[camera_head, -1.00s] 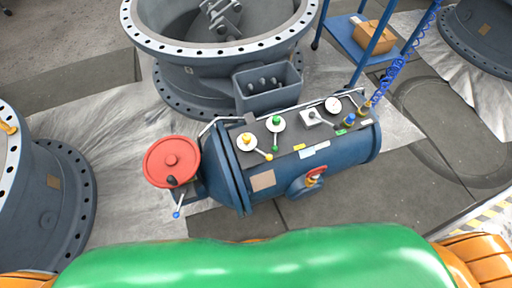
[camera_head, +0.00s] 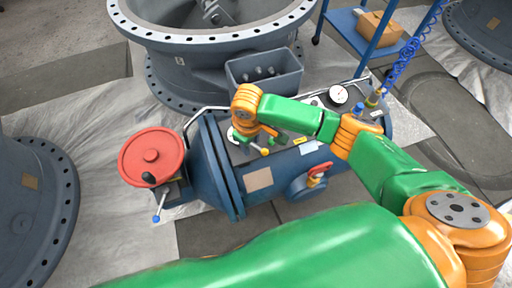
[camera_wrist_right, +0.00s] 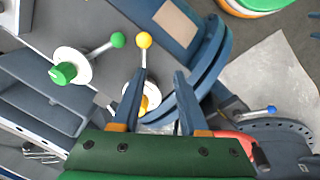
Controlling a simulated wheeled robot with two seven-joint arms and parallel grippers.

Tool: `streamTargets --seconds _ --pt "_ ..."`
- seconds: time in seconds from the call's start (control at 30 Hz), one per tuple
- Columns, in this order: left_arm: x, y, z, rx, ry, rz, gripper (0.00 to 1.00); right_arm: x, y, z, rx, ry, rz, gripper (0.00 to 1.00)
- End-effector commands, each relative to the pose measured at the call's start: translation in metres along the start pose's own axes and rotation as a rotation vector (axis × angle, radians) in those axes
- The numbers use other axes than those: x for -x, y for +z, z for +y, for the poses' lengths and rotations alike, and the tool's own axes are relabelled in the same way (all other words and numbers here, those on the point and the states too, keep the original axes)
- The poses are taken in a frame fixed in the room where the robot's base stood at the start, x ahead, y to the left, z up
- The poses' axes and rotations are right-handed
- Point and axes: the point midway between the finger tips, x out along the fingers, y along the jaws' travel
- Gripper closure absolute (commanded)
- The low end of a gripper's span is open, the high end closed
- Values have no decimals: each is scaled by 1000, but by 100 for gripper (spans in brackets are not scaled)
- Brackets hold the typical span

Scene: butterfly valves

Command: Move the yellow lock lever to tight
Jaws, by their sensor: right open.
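The yellow lock lever is a metal rod with a yellow ball (camera_wrist_right: 143,40) on a round white plate with a yellow hub. In the head view its ball (camera_head: 265,152) shows on top of the blue cylinder, while my right wrist covers part of the plate. My right gripper (camera_wrist_right: 160,76) is open above the lever. In the wrist view the lever's rod runs close beside the left finger, which hides part of the hub; I cannot tell whether they touch. My left gripper is not in view.
A green lever (camera_wrist_right: 118,40) stands beside the yellow one. A red handwheel (camera_head: 151,156) and a blue-tipped lever (camera_head: 156,218) are at the cylinder's left end. A grey bin (camera_head: 264,78) and a large flanged valve (camera_head: 150,42) stand behind. A gauge (camera_head: 338,94) is at the right.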

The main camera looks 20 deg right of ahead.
Motion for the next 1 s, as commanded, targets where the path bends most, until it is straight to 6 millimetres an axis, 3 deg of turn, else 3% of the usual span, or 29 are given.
streamTargets --seconds 0.17,0.5,0.8,0.97,1.0 --pt "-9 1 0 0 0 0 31 9 9 21 15 76 -68 57" --pt "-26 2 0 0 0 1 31 -51 13 25 16 77 -70 57" --pt "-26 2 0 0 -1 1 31 -56 13 26 16 76 -67 57" --pt "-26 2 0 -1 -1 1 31 -56 13 26 16 76 -67 97" --pt "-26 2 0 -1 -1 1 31 -56 13 26 16 76 -67 100"
